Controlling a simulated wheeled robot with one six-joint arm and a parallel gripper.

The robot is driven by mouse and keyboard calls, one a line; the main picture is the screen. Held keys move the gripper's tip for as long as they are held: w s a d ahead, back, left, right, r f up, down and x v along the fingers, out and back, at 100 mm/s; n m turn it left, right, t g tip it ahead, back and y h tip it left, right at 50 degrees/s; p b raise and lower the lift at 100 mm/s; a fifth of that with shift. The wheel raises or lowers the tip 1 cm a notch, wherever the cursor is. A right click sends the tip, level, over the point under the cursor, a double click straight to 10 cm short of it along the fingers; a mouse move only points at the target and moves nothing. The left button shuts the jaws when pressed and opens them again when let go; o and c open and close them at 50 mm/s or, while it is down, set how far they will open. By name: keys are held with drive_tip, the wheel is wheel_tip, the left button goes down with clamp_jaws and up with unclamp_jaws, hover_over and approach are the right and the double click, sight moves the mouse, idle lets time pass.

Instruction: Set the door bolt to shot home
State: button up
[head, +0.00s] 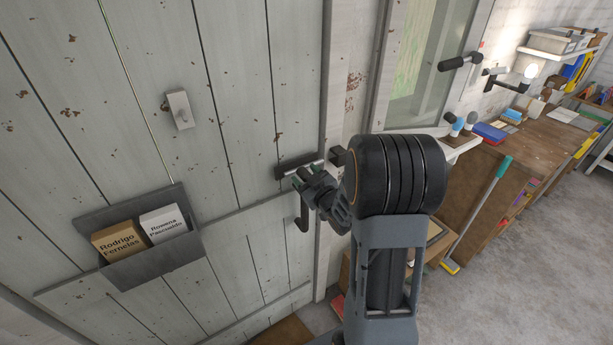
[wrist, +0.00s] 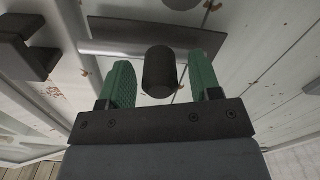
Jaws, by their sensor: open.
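The door bolt's dark backplate (head: 293,167) is on the pale grey plank door near its right edge. A dark keeper (head: 338,156) sits just right of it on the frame, and shows at the left of the wrist view (wrist: 28,52). My gripper (head: 303,178) is at the bolt and covers part of it. In the wrist view my gripper (wrist: 163,68) is open, its green fingers on either side of a dark round knob (wrist: 160,74), with a gap on each side. The backplate (wrist: 150,38) shows behind the knob.
A dark handle (head: 302,212) hangs below the bolt. A letter holder (head: 150,265) with two labelled boxes and a small grey block (head: 180,110) are on the door. Right are a window (head: 415,65), a wooden bench (head: 530,140) and a broom (head: 480,210).

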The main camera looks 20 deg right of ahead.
clamp_jaws()
idle(0.5)
